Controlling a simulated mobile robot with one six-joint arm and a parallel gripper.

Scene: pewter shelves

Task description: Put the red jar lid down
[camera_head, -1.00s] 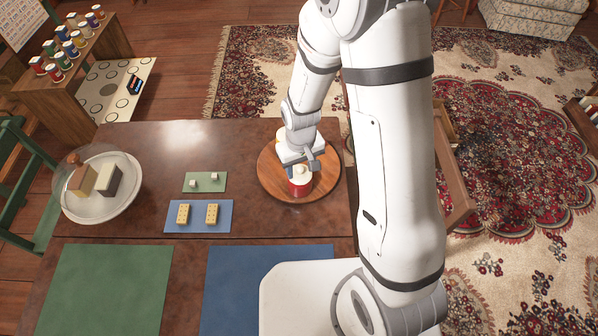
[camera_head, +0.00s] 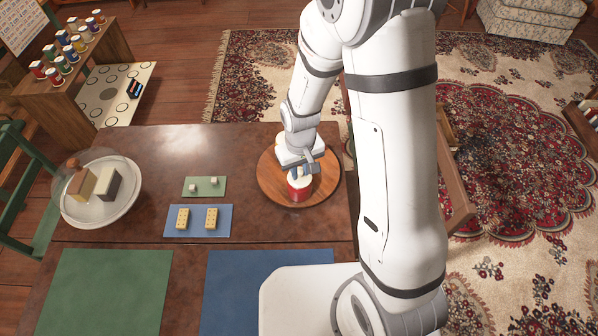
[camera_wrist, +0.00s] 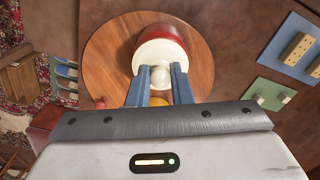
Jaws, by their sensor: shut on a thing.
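The red jar (camera_head: 298,193) stands upright on a round wooden board on the table. Its lid is white with a round white knob; the lid (camera_head: 300,181) sits at the top of the red body, and I see no gap. In the wrist view the white lid (camera_wrist: 158,54) covers the red jar body (camera_wrist: 168,32) from above. My gripper (camera_wrist: 161,72) has its two blue fingers shut on the knob (camera_wrist: 160,76). In the head view my gripper (camera_head: 299,172) is directly above the jar, and its fingers hide the knob.
The round board (camera_head: 323,189) has free wood around the jar. A green plate (camera_head: 205,193) and a blue plate (camera_head: 196,229) lie left; a glass-domed dish (camera_head: 85,220) stands further left.

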